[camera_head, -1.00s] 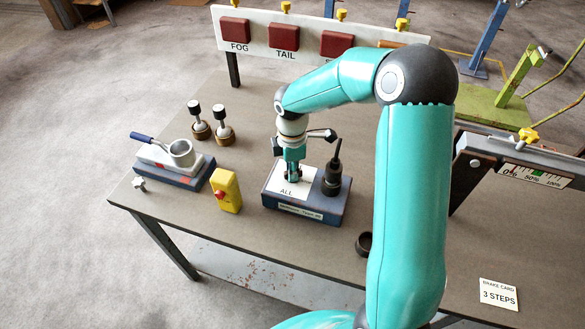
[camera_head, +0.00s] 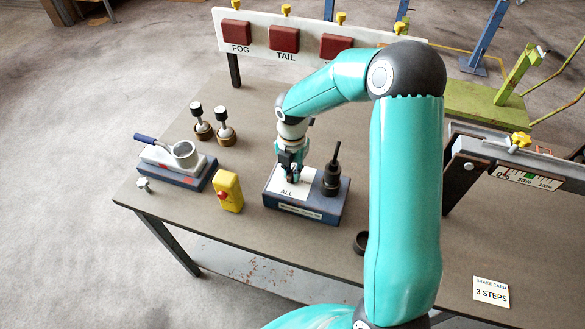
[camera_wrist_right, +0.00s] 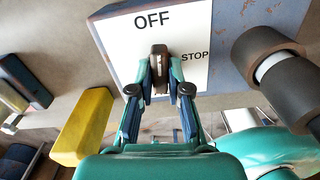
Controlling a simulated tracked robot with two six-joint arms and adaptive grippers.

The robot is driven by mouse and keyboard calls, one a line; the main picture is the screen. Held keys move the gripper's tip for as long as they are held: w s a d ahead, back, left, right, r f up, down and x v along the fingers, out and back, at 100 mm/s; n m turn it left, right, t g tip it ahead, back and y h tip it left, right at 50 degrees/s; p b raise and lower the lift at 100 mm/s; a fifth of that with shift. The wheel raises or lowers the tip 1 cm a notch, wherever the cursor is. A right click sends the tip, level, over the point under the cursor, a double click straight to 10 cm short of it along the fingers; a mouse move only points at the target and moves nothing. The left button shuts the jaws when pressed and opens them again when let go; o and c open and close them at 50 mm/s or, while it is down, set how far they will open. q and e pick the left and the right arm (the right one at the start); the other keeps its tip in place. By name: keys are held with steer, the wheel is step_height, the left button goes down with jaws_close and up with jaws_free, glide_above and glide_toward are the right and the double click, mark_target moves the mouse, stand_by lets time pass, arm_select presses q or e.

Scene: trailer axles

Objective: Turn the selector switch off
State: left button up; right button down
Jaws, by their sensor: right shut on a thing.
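The selector switch is a dark brown knob (camera_wrist_right: 159,62) on a white plate (camera_wrist_right: 115,32) marked OFF and STOP in the right wrist view. Its upper end lies just below the word OFF. The plate, with ALL readable in the head view (camera_head: 280,187), sits on a blue box (camera_head: 310,213) on the bench. My right gripper (camera_head: 292,176) points down onto the plate and hides the knob there. In the right wrist view the gripper (camera_wrist_right: 160,78) is shut on the knob, one finger on each side. My left gripper is not in view.
A black upright handle (camera_head: 332,175) stands on the box beside the gripper. A yellow box with a red button (camera_head: 229,192) stands to the left. Farther left are a block with a ring and blue handle (camera_head: 176,164) and two plungers (camera_head: 212,125). A lamp board (camera_head: 270,40) stands behind.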

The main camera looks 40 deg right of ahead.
mark_target(292, 172)
steer(key=shift+w+r+n, duration=0.15)
steer(key=shift+n, duration=0.45)
steer(key=c, duration=1.1)
jaws_free()
step_height(292, 172, up, 12)
steer(key=shift+f, duration=0.15)
